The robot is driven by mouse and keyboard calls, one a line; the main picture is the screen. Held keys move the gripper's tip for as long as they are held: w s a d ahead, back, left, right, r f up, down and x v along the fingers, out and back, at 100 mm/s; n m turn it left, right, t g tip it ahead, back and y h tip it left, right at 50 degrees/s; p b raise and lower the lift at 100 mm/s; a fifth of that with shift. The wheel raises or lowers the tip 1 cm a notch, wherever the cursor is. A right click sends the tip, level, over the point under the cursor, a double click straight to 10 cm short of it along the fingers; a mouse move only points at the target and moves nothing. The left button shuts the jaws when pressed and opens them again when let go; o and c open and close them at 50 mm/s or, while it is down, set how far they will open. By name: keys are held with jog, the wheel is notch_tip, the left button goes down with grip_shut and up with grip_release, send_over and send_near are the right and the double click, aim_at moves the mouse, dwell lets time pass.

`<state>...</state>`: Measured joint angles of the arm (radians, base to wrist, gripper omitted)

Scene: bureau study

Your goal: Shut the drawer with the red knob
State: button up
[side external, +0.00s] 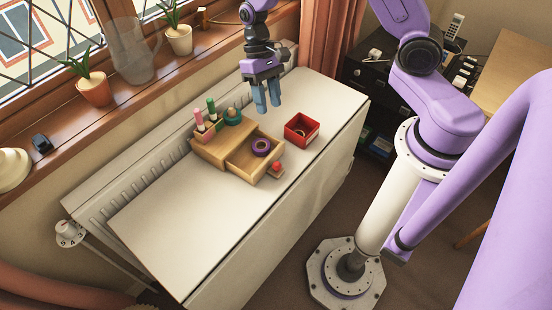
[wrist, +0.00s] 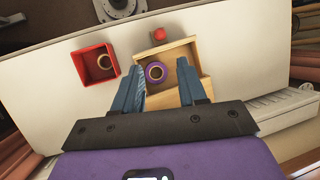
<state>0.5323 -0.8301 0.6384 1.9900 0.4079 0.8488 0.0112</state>
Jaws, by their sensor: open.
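A wooden desk organiser (side external: 222,148) stands on the white table. Its drawer (side external: 243,171) is pulled out toward the table's front side; its wooden rim also shows in the wrist view (wrist: 178,45). A red knob (side external: 277,167) is at the drawer's front, and it shows beyond the drawer in the wrist view (wrist: 159,34). A purple roll of tape (side external: 261,146) lies inside the drawer (wrist: 155,72).
A red open box (side external: 301,129) with a ring-like thing inside stands close to the drawer. Pink and green bottles and a teal roll (side external: 232,116) sit on the organiser's top. The table (side external: 190,215) is clear to the left. A windowsill with plants runs behind.

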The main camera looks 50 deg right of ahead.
jog(key=f, duration=0.1)
send_near(276, 162)
jog(key=shift+m, duration=0.3)
jog(key=x, duration=0.9)
jog(key=shift+s+f, duration=0.1)
jog(key=shift+f, duration=0.1)
grip_shut()
